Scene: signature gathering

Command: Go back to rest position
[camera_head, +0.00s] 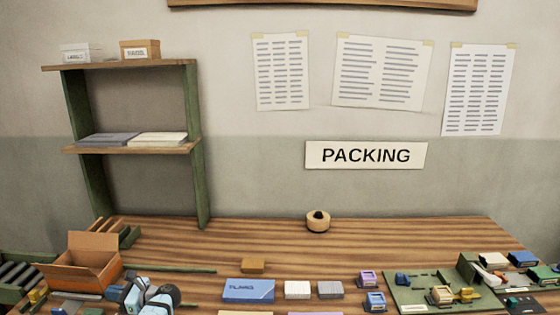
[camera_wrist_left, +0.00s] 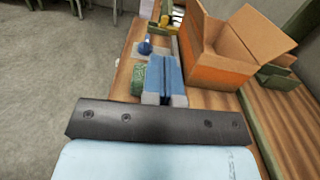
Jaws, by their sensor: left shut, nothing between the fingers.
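My left gripper (camera_head: 150,294) shows at the bottom left of the head view, above the near left part of the wooden table (camera_head: 210,232). In the left wrist view its blue fingers (camera_wrist_left: 167,68) lie side by side, shut and empty. The open orange cardboard box (camera_head: 92,277) stands just left of the gripper in the head view; it also shows in the left wrist view (camera_wrist_left: 222,63). My right gripper is not in view.
A blue box (camera_head: 248,291), small blocks and a round wooden item (camera_head: 318,222) are on the table. A green board (camera_head: 418,290) with stamp-like items lies at the right. A shelf (camera_head: 130,147) stands at the back left. The table's back middle is mostly clear.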

